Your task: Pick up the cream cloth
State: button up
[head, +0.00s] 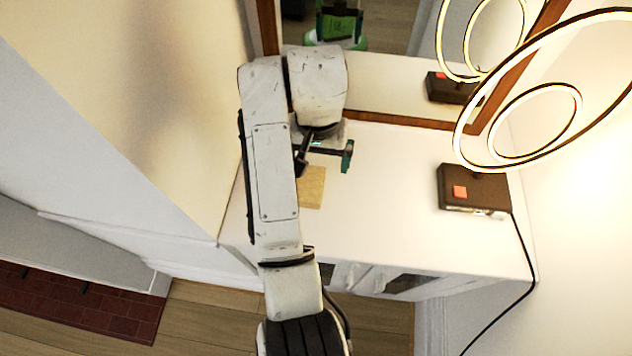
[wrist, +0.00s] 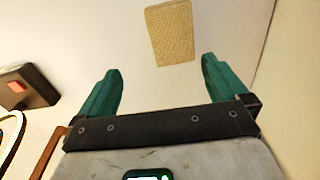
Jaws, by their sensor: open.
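The cream cloth (head: 312,188) is a small, flat, tan-cream rectangle lying on the white cabinet top. In the head view my arm partly covers its left side. In the wrist view the cloth (wrist: 170,32) shows whole or nearly so, beyond the fingertips and slightly right of the middle between them. My gripper (wrist: 160,78) is open, with two teal fingers apart and nothing between them. In the head view my gripper (head: 325,155) is over the cabinet top, just behind the cloth; its left finger is mostly hidden by my arm.
A dark box with a red patch (head: 474,190) and a cable stands at the right of the white cabinet top (head: 400,230). A lamp with glowing rings (head: 540,115) is above it. A wood-framed mirror (head: 400,122) is at the back, and a wall is at the left. The middle top is clear.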

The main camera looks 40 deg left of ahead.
aim_at(311, 186)
jog(key=f, duration=0.1)
jog(key=s+a+f, duration=0.1)
jog(key=a+f, duration=0.1)
jog(key=f, duration=0.1)
jog(key=shift+s, duration=0.25)
jog(key=shift+d+f+p, duration=0.2)
jog(key=shift+f+p, duration=0.45)
jog(key=shift+f, duration=2.4)
jog(key=c, duration=1)
